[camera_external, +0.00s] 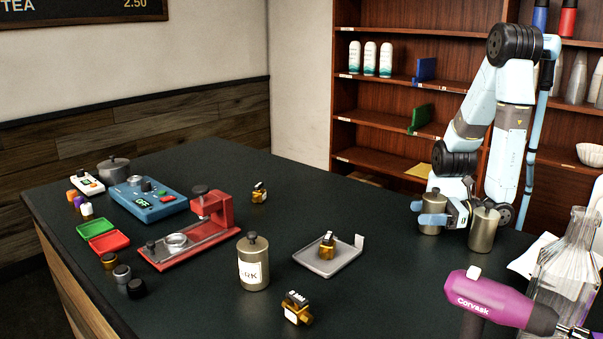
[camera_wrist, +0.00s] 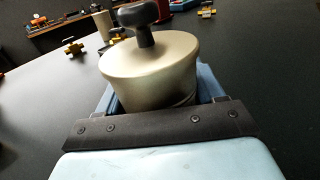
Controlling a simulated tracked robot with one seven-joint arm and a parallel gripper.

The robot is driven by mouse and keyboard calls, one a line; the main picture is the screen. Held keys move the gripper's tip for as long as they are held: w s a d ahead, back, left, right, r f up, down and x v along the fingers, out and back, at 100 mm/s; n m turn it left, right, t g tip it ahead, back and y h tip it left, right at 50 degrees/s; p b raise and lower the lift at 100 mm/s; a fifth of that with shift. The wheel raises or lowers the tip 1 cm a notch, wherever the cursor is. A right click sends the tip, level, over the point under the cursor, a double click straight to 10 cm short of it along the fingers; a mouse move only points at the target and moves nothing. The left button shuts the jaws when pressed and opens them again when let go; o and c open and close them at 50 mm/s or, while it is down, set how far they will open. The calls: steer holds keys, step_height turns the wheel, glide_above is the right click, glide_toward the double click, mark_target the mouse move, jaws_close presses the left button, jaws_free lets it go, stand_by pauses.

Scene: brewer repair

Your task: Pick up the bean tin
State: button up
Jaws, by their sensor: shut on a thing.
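My gripper (camera_external: 433,218) is at the right end of the dark table, with its blue fingers shut around a metal bean tin (camera_external: 433,229). In the wrist view the held bean tin (camera_wrist: 150,72) sits upright between the jaws, with its round lid and black knob towards the camera. No label shows on it. I cannot tell whether its base touches the table. A second metal tin (camera_external: 484,232) stands just right of my gripper. A third tin (camera_external: 254,272), with a white label ending in "RK", stands at the front middle of the table.
A grey tray (camera_external: 322,267) holds a small brass part; another brass part (camera_external: 296,308) lies in front. A red press (camera_external: 212,212) and blue device (camera_external: 150,203) stand left. A purple tool (camera_external: 490,298) and glass flask (camera_external: 568,265) are front right. Shelves stand behind.

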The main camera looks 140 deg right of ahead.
steer(key=shift+r, duration=0.1)
step_height(320, 180, up, 18)
stand_by(0.8)
steer(key=shift+d, duration=0.1)
